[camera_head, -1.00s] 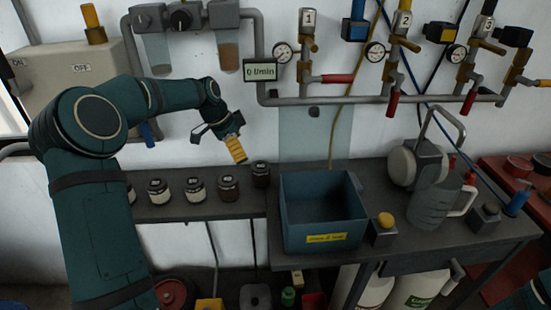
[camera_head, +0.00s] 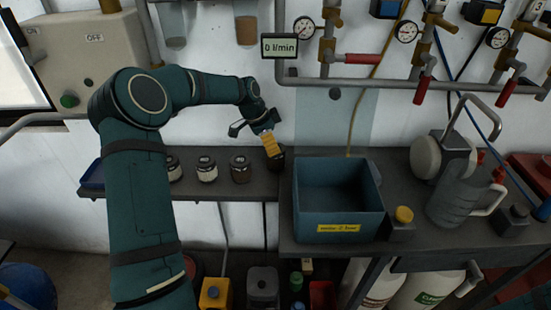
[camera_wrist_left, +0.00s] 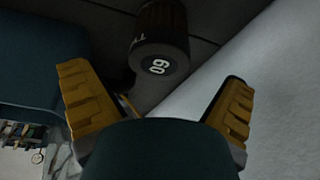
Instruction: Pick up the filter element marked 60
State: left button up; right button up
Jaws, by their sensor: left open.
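The filter element marked 60 (camera_wrist_left: 160,42) is a dark ribbed cylinder with a white 60 on its round end cap. In the left wrist view it shows at the top, between and beyond the two yellow fingers. In the head view this dark element (camera_head: 277,161) stands at the right end of the shelf, partly hidden by my gripper. My left gripper (camera_head: 271,146) is open just above it, and nothing is held. Its spread fingers also show in the left wrist view (camera_wrist_left: 158,105). My right gripper is not in view.
Several similar elements (camera_head: 207,168) stand in a row on the dark shelf (camera_head: 225,188) to the left. A blue bin (camera_head: 339,210) stands close on the right, with a yellow-topped block (camera_head: 403,216) and a clear jug (camera_head: 455,200) beyond. Pipes and valves line the wall above.

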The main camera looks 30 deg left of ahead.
pick_arm(q)
jog(key=b+x, duration=0.1)
jog(key=x, duration=0.4)
jog(key=shift+s+a+f, duration=0.1)
jog(key=shift+s, duration=0.1)
jog(key=c, duration=1.3)
